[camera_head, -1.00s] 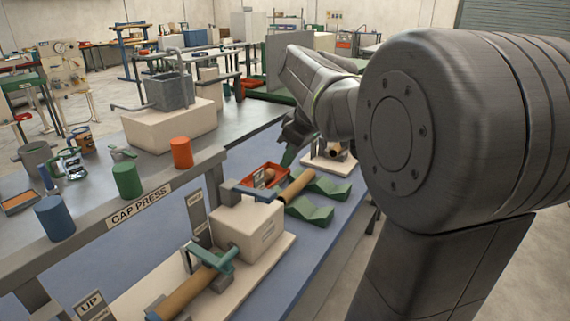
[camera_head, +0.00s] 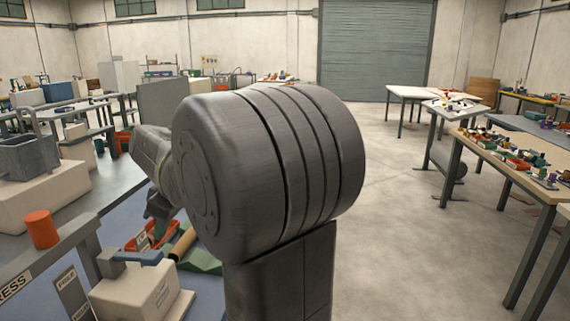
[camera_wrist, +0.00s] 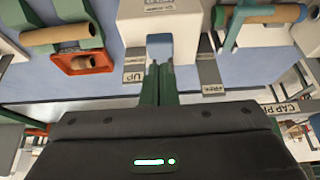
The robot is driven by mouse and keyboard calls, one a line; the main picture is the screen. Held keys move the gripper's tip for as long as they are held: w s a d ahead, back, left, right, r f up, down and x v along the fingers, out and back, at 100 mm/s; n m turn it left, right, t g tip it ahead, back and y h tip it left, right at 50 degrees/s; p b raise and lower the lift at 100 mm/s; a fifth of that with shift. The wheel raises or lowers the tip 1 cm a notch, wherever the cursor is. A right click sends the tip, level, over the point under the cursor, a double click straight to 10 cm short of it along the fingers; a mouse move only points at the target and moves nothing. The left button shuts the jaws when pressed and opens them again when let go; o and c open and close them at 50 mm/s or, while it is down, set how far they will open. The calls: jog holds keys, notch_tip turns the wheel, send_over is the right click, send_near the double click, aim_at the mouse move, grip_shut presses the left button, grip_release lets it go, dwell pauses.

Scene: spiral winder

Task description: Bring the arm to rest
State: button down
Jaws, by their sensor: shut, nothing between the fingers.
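My arm (camera_head: 265,150) stands large in the middle of the head view, dark grey, its thick joint hiding much of what lies behind. My gripper (camera_wrist: 157,82) shows in the wrist view with its green fingers together and nothing between them. The fingers are over the blue bench, near the white block (camera_wrist: 160,22) and the UP label (camera_wrist: 134,77). In the head view the gripper end is small, at the left of the big joint and partly hidden by it.
Tables with small parts (camera_head: 520,160) stand at the right. Open floor (camera_head: 400,240) lies between them and my arm.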

aim_at(150, 254)
jog(key=x, duration=0.3)
jog(key=shift+a+f, duration=0.25)
jog(key=shift+f, duration=0.05)
jog(key=shift+a+r+p, duration=0.2)
jog(key=shift+a+p, duration=0.2)
jog(key=shift+p, duration=0.25)
jog(key=shift+w+a+r+h+p, duration=0.1)
jog(key=shift+a+r+h+p, duration=0.1)
jog(key=shift+a+h+p, duration=0.4)
jog(key=shift+a+r+h+p, duration=0.15)
jog(key=shift+a+h+p, duration=0.4)
jog(key=shift+h, duration=0.05)
jog(key=shift+b+v, duration=0.3)
jog(key=shift+v, duration=2.05)
jog(key=shift+w+a+f, duration=0.1)
jog(key=shift+w+a, duration=0.05)
jog(key=shift+a, duration=0.05)
